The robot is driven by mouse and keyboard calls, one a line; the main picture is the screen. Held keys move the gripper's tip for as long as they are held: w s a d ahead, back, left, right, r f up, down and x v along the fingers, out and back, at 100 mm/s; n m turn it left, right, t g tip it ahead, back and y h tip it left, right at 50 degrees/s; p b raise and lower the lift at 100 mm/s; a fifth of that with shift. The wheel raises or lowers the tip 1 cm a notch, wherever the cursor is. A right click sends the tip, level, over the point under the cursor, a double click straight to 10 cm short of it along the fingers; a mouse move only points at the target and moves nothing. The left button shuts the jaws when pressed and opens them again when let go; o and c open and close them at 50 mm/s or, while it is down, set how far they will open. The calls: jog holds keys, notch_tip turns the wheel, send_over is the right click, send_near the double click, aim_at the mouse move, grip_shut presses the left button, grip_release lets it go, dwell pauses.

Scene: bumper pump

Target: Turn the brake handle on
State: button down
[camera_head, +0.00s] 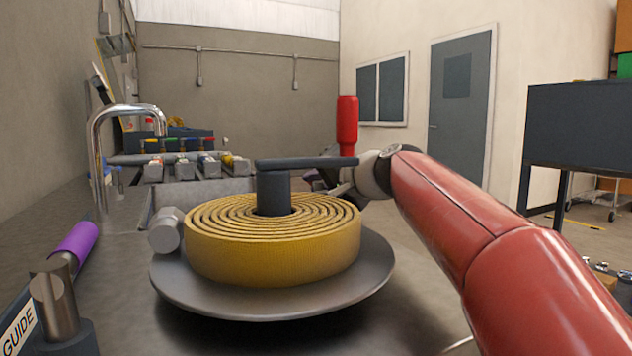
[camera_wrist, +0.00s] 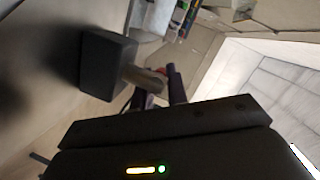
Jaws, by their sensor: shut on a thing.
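The brake handle (camera_wrist: 146,79) seems to be the metal post on a dark block in the wrist view, with a dark purple part near the fingers. My gripper (camera_wrist: 158,86) has its two dark fingers at this post and is shut on the handle; the exact contact is dim. In the head view my gripper (camera_head: 328,188) is low behind the hose reel, at the far right side of the bumper. A small purple bit (camera_head: 311,178) shows beside it. The reel and its bar hide most of the handle there, so its angle cannot be read.
A yellow hose coil (camera_head: 270,262) sits on a grey disc (camera_head: 270,305) with a dark bar (camera_head: 305,162) above it. A purple handle (camera_head: 76,240) marked GUIDE is at the left. A bent chrome pipe (camera_head: 95,150) and valves stand behind.

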jog(key=shift+d+m+t+h, duration=0.15)
jog(key=shift+m+t+h, duration=0.25)
jog(key=shift+m+h, duration=0.25)
jog(key=c, duration=1.7)
grip_release()
notch_tip(320, 180, up, 20)
jog(key=p, duration=0.9)
jog(key=shift+p, duration=0.4)
